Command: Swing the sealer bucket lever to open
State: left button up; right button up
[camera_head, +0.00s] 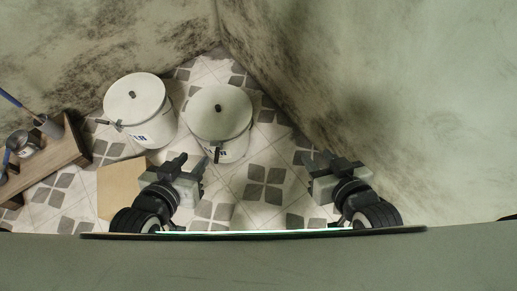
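Two white buckets with lids stand on the tiled floor. The right bucket (219,113) has a dark knob on its lid and a short dark lever (217,155) at its front rim, pointing down in the picture. The left bucket (138,100) has a similar lever (105,122) sticking out at its left. My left gripper (190,159) is open and empty, just left of the right bucket's lever and apart from it as far as I can tell. My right gripper (317,156) appears open and empty, well to the right of both buckets.
A wooden bench (53,160) with a cup holding a blue-handled tool and other items stands at the left. A tan board (118,186) lies on the floor beside my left gripper. Stained walls meet behind the buckets. Bare tiles (262,175) lie between my grippers.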

aim_at(219, 146)
jog(key=z, duration=1.3)
jog(key=k, duration=1.4)
jog(key=u, duration=1.8)
jog(key=i, duration=1)
jog(key=z, duration=0.1)
